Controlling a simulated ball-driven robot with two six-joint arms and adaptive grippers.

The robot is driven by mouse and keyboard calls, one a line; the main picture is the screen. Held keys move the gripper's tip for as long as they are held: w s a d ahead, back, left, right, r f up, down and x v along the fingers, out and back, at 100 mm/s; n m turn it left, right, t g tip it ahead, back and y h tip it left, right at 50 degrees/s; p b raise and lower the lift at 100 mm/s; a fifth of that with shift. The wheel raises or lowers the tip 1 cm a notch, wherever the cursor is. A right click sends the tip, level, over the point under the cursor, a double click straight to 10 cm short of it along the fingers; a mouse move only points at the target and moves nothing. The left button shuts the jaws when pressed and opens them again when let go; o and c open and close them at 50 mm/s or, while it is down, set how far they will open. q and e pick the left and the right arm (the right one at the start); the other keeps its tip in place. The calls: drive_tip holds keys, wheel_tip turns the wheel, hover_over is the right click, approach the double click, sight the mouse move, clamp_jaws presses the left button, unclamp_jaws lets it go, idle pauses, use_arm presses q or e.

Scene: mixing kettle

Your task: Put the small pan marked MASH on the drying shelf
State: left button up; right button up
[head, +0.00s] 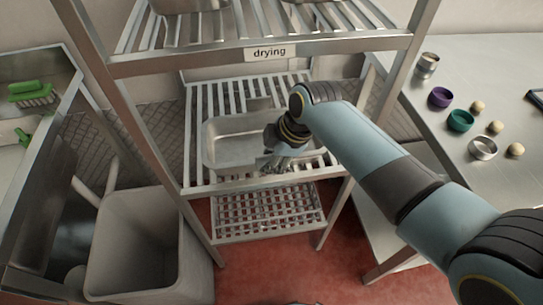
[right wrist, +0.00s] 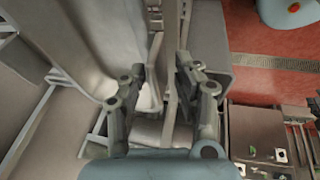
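A small rectangular metal pan (head: 222,152) sits on the middle slatted level of the drying shelf (head: 193,110). No MASH mark is readable on it. The shelf's upper level carries a "drying" label (head: 269,53). My right gripper (head: 275,161) is over the right part of the pan and hides some of it. In the right wrist view, the right gripper's fingers (right wrist: 160,75) stand apart, with thin pale edges showing between them; I cannot tell whether these are the pan's rim. The fingers do not visibly close on anything. My left gripper is not in view.
More metal pans (head: 190,5) stand on the upper level. A grey bin (head: 140,240) stands at lower left, near a sink with a green brush (head: 30,92). The right counter (head: 460,75) holds small cups and pale balls. Red floor shows below the rack.

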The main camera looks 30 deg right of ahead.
drive_tip(key=shift+r, duration=0.1)
drive_tip(key=v, duration=1.2)
drive_tip(key=s+d+f+m+g+h, duration=0.1)
drive_tip(key=s+d+f+m, duration=0.15)
drive_tip(key=s+f, duration=0.45)
drive_tip(key=s+d+f+m, duration=0.2)
drive_tip(key=s+f+m, duration=0.2)
drive_tip(key=f, duration=0.7)
drive_tip(key=s+d+f+m+g+h, duration=0.1)
drive_tip(key=s+d+f+m, duration=0.15)
drive_tip(key=s+f, duration=0.45)
drive_tip(key=s+d+f+m, duration=0.1)
drive_tip(key=s+f, duration=0.2)
drive_tip(key=s, duration=0.3)
drive_tip(key=s+d+f+m, duration=0.1)
drive_tip(key=s+f+m, duration=0.1)
drive_tip(key=s+f, duration=0.2)
drive_tip(key=s+f+m+h, duration=0.1)
drive_tip(key=s+f+m, duration=0.1)
drive_tip(key=s, duration=0.7)
drive_tip(key=shift+d+f+p, duration=0.4)
drive_tip(key=shift+f+p, duration=0.05)
drive_tip(key=shift+f, duration=0.3)
wheel_tip(320, 180, down, 17)
drive_tip(key=s+b, duration=0.1)
drive_tip(key=b, duration=1.6)
drive_tip(key=shift+s+g, duration=0.15)
drive_tip(key=shift+g, duration=0.15)
